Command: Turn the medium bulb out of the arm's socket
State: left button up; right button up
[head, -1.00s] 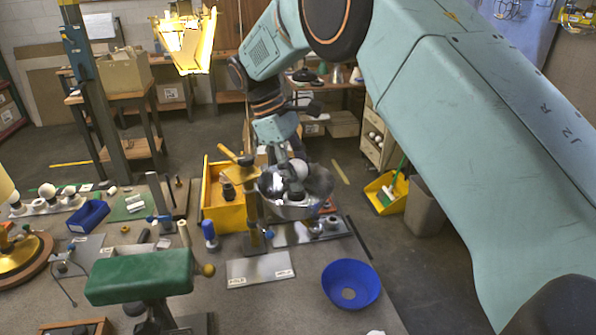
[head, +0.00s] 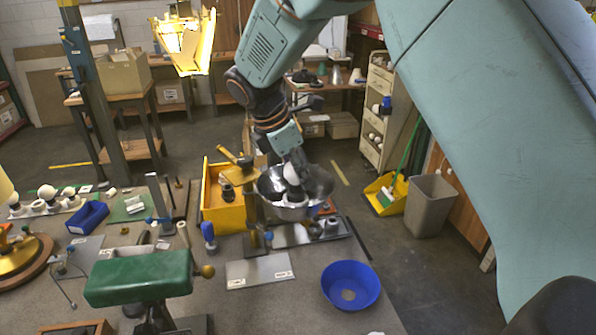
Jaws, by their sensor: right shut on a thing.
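The medium bulb (head: 291,174) is a white bulb at the metal bowl-shaped shade (head: 322,186) in the middle of the head view. It stands above a white ring and dark socket (head: 294,196) inside the shade. My right gripper (head: 297,163) comes down from above and is shut on the bulb, its fingers partly hiding it. The shade sits by a brass-coloured upright (head: 252,210). I cannot tell whether the bulb's thread is still in the socket. My left gripper is not in view.
A yellow bin (head: 222,213) stands left of the shade. A blue bowl (head: 350,284) lies in front on the bench. A green padded block (head: 140,277) stands front left. Several white bulbs (head: 47,191) stand in a rack at the far left.

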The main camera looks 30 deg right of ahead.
jog(key=shift+n+t, duration=0.4)
jog(key=shift+n, duration=0.6)
jog(key=n, duration=0.2)
jog(key=n+t+y, duration=0.1)
jog(key=n, duration=0.1)
jog(key=shift+n+t, duration=0.3)
jog(key=shift+w+a+n+t+y, duration=0.15)
jog(key=shift+n+t+y, duration=0.2)
jog(key=shift+n, duration=0.75)
jog(key=n+y, duration=0.1)
jog(key=n, duration=0.3)
jog(key=shift+t+y, duration=0.25)
jog(key=shift+y, duration=0.1)
jog(key=o, duration=0.4)
jog(key=shift+r+n, duration=0.1)
jog(key=shift+n, duration=0.3)
jog(key=shift+w, duration=0.1)
jog(key=c, duration=0.4)
